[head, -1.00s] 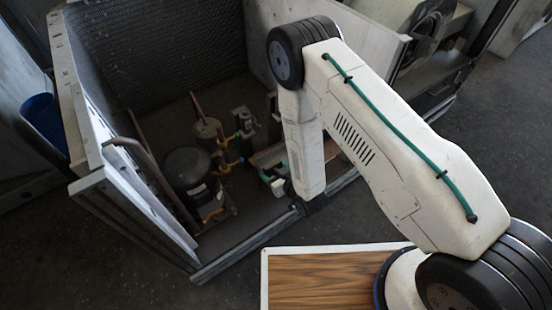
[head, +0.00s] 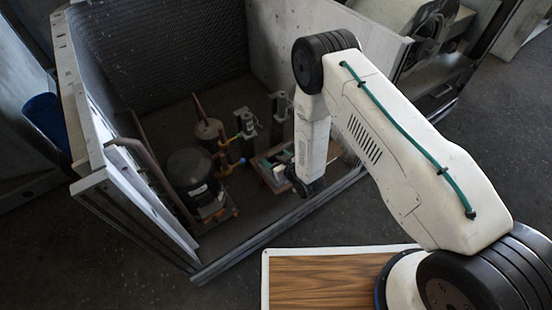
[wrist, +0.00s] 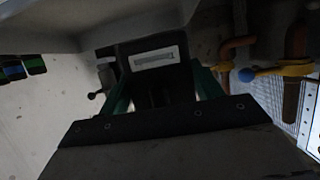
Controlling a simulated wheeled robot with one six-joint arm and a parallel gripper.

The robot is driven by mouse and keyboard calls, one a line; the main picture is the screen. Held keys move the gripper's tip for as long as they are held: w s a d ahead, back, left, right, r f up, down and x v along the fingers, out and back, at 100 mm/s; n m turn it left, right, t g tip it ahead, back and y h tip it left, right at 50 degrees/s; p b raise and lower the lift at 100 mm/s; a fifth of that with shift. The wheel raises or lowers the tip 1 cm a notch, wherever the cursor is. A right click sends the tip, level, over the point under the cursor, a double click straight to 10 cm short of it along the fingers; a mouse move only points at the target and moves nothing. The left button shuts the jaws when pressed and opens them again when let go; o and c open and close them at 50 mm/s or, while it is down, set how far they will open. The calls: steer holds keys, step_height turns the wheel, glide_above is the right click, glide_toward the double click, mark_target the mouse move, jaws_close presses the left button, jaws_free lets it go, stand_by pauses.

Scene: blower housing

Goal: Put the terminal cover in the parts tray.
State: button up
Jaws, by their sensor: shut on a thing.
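My gripper (wrist: 158,84) has green fingers and is shut on the terminal cover (wrist: 154,53), a black block with a pale label, in the wrist view. In the head view, my arm comes down over the front edge of the housing, and my gripper (head: 268,165) is small and partly hidden at the tray. The parts tray (head: 272,183) appears as a low, brownish box on the housing floor, partly covered by my arm. The cover cannot be made out in the head view. I cannot tell whether it touches the tray.
A black compressor (head: 190,170) stands left of the tray, with copper pipes and yellow-and-blue valve fittings (head: 243,137) behind. The housing's front rail (head: 270,230) lies below my arm. A blue bin (head: 45,122) stands far left.

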steer(key=shift+f, duration=0.1)
steer(key=shift+f, duration=0.4)
steer(key=shift+f, duration=0.1)
steer(key=o, duration=1)
